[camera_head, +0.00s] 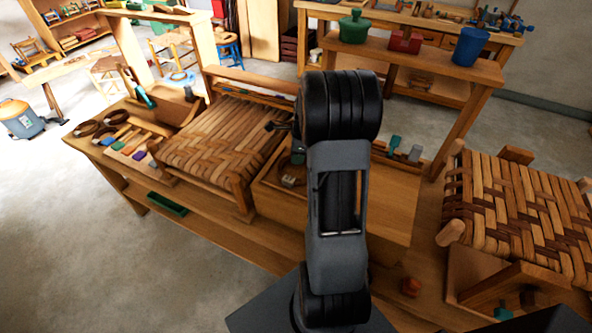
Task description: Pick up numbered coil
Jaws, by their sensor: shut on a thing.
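My arm rises through the middle of the view and blocks much of the bench behind it. A small dark part of my gripper (277,126) shows left of the black upper joint, over the right edge of the woven seat. The rest of it is hidden behind the arm, and so is what it is shut on. Dark brown coils (88,128) lie at the left end of the bench. A small brown piece with a pale face (289,181) sits in the wooden tray (386,212), left of my arm. No number is readable on any coil.
A woven bark seat (215,150) lies on the bench (225,236) left of my arm. Another woven seat (520,215) stands at right. Colored tags and tools lie at the left. A shelf behind holds a green pot (354,28) and a blue cup (470,46).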

